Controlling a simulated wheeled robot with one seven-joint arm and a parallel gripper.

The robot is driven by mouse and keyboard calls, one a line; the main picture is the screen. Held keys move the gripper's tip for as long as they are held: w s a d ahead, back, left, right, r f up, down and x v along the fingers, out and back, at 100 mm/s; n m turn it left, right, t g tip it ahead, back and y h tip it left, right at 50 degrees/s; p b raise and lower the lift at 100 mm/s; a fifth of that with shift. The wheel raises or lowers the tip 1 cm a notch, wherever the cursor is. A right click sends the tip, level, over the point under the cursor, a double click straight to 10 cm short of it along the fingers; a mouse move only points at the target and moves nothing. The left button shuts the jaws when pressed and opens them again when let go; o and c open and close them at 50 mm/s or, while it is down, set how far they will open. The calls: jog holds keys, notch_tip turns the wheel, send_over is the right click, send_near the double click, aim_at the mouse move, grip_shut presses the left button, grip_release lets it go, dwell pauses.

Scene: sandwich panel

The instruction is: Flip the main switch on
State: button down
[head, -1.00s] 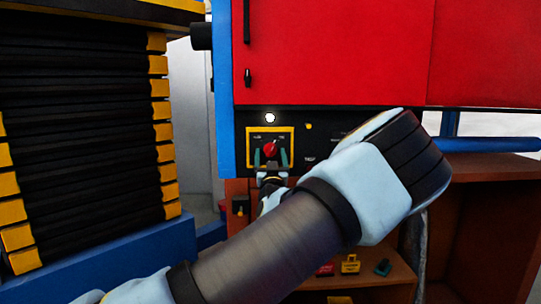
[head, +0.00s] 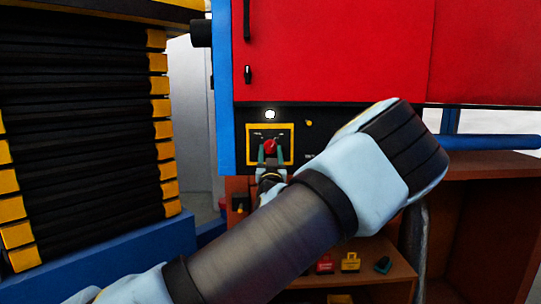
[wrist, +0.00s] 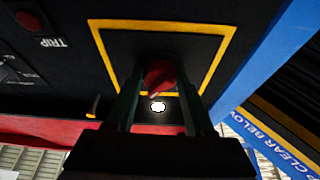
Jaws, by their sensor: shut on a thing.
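The main switch is a red knob (head: 270,146) inside a yellow-bordered square on a black panel (head: 312,141). It also shows in the wrist view (wrist: 159,76), between the two dark green fingers. My gripper (head: 271,154) is at the switch from below, its fingers on either side of the red knob and shut on it. The wrist view also shows my gripper (wrist: 157,100). The knob's lower part and its exact angle are partly hidden by the fingers. A round white light (head: 270,114) shows above the yellow frame.
Red cabinet doors (head: 335,50) stand above the panel. A stack of black slabs with yellow ends (head: 80,130) is at the left. A shelf below holds a yellow padlock-like item (head: 350,262) and other small items. A TRIP label with a red button (wrist: 28,20) is beside the switch.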

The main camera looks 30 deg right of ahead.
jog(key=shift+w+a+f+m+g+h+b, duration=0.1)
jog(key=shift+m+g+h+b, duration=0.1)
jog(key=shift+m+h+b, duration=0.3)
jog(key=shift+a+f+m+g+h+b, duration=0.1)
jog(key=shift+m+g+h+b, duration=0.2)
jog(key=shift+m, duration=0.4)
jog(key=shift+d+r+m, duration=0.1)
jog(key=shift+r+m, duration=0.15)
jog(key=shift+m, duration=0.55)
jog(key=shift+c, duration=1.4)
grip_release()
jog(key=b+v, duration=0.4)
jog(key=v, duration=0.7)
jog(key=shift+w, duration=0.1)
